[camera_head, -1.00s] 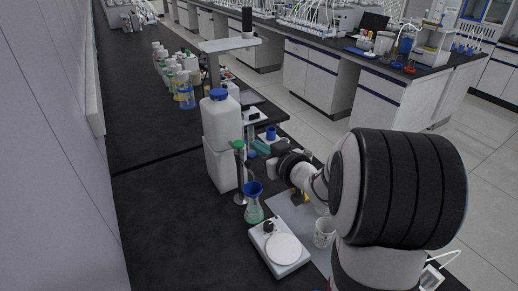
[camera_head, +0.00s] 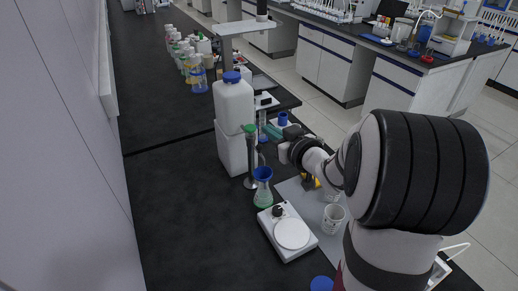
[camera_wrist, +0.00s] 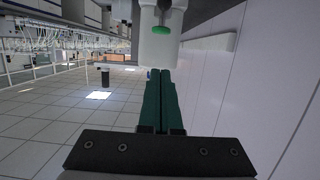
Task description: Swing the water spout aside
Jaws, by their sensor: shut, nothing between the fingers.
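A grey upright metal post with a green top (camera_head: 249,129) stands in front of a white jug with a blue cap (camera_head: 234,104); I take it for the water spout, but its outlet is hard to make out. A green disc also shows in the wrist view (camera_wrist: 162,30), on a pale upright body ahead of the fingertips. My gripper (camera_head: 270,131) has green fingers and is just right of the post top, apart from it as far as I can tell. In the wrist view my gripper (camera_wrist: 160,72) has its fingers together and empty, pointing just below the green disc.
A flask with a blue funnel (camera_head: 263,178) stands beside the post's foot. A white hotplate (camera_head: 288,234) and a glass beaker (camera_head: 333,218) are nearer. Several bottles (camera_head: 198,73) stand farther back. The black bench (camera_head: 180,215) is clear at left.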

